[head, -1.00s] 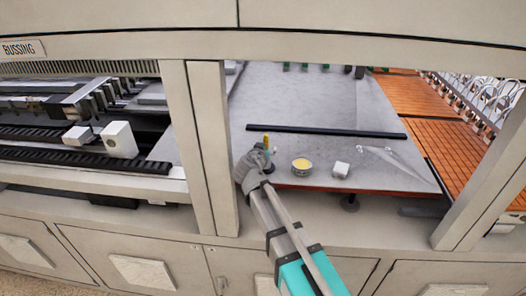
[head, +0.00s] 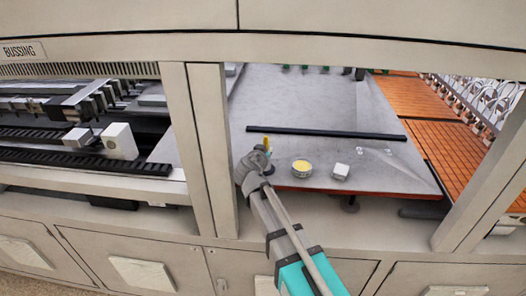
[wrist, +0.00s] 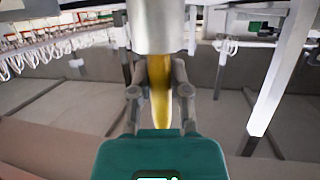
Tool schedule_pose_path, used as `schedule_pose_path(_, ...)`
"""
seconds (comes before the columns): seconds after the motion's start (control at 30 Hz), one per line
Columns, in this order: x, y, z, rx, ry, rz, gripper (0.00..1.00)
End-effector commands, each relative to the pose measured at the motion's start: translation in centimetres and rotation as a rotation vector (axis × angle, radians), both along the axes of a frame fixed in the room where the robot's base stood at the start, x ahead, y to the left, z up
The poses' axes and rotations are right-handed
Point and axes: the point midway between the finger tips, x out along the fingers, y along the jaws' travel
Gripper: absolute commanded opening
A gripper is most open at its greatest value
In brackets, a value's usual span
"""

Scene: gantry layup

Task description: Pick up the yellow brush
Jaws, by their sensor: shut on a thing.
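The yellow brush (head: 266,142) shows in the head view as a small upright yellow piece just above my gripper (head: 262,158). In the wrist view the yellow brush (wrist: 160,92) stands long and narrow between the two fingers of my gripper (wrist: 160,75). My gripper is shut on it. My gripper is over the near left part of the grey table (head: 310,100). I cannot tell whether the brush touches the table.
Right of my gripper stand a round tin (head: 301,168) with a yellow top and a small white block (head: 341,171). A black bar (head: 326,133) lies across the table behind them. A beige post (head: 210,150) stands close on the left. Orange panels (head: 455,130) lie at the right.

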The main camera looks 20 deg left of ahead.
Motion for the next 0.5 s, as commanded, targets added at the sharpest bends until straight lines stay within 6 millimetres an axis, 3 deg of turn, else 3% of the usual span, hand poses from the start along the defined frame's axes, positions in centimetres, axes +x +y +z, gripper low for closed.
schedule_pose_path(0.5,0.0,0.0,3.4,0.000,0.000,0.000,0.00)
